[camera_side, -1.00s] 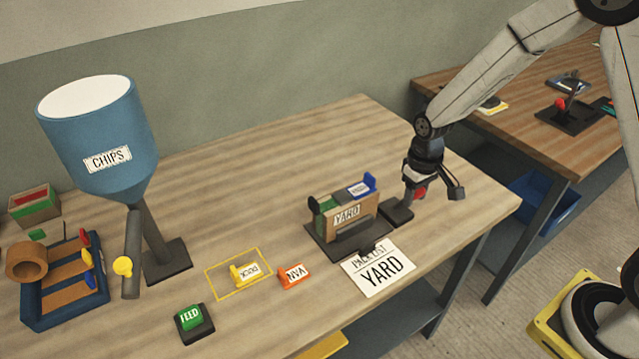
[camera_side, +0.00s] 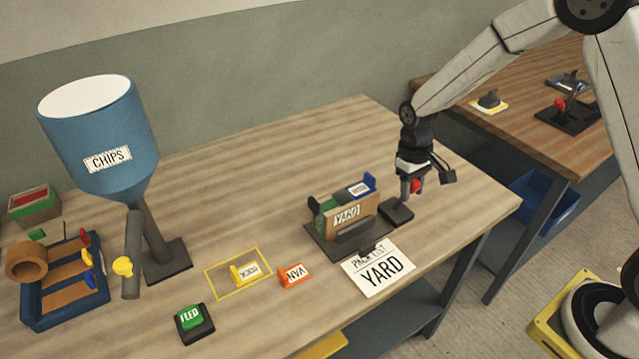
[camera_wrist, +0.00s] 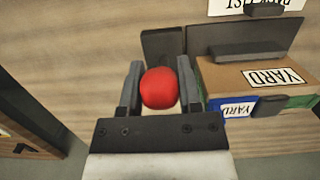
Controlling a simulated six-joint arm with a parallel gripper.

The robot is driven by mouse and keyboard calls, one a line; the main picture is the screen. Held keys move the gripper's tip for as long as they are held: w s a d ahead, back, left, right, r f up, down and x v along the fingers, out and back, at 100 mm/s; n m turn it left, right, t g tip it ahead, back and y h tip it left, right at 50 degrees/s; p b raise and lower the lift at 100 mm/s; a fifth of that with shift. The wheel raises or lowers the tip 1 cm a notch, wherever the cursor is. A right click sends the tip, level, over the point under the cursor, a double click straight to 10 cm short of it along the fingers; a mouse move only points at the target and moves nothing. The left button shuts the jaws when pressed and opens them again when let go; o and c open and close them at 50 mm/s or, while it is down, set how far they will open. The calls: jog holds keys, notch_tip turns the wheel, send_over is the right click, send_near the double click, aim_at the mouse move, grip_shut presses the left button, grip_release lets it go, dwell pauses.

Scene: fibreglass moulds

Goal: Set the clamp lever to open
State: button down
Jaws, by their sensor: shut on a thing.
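The clamp lever's red knob (camera_side: 416,186) stands above a small dark base (camera_side: 397,213) at the right end of the clamp fixture. My gripper (camera_side: 411,187) points down and is shut on this knob. In the wrist view the red knob (camera_wrist: 160,88) sits between my two grey fingers. The lever's shaft is mostly hidden by my gripper. A brown box labelled YARD (camera_side: 352,221) stands on the fixture's dark plate (camera_side: 318,232), with a dark bar (camera_side: 358,234) low along its front. The bar (camera_wrist: 248,48) also shows in the wrist view.
A PACK LIST card reading YARD (camera_side: 380,270) lies in front of the fixture. Orange VAN (camera_side: 294,275) and yellow DUCK (camera_side: 245,272) pieces, a green FEED button (camera_side: 190,318) and a blue CHIPS hopper (camera_side: 98,140) are to the left. The table behind the fixture is clear.

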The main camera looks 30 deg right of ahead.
jog(key=shift+w+r+g, duration=0.2)
jog(key=shift+w+g, duration=0.7)
jog(key=shift+g, duration=0.05)
jog(key=shift+w+r+g, duration=0.15)
jog(key=shift+w+g, duration=0.75)
jog(key=shift+g, duration=0.05)
jog(key=shift+w, duration=0.9)
jog(key=shift+w+f, duration=0.25)
jog(key=shift+w, duration=0.4)
jog(key=shift+w+f, duration=0.2)
jog(key=shift+w, duration=0.45)
jog(key=shift+c, duration=1.4)
grip_release()
jog(key=v, duration=0.7)
jog(key=shift+w+r, duration=0.15)
jog(key=shift+r, duration=0.15)
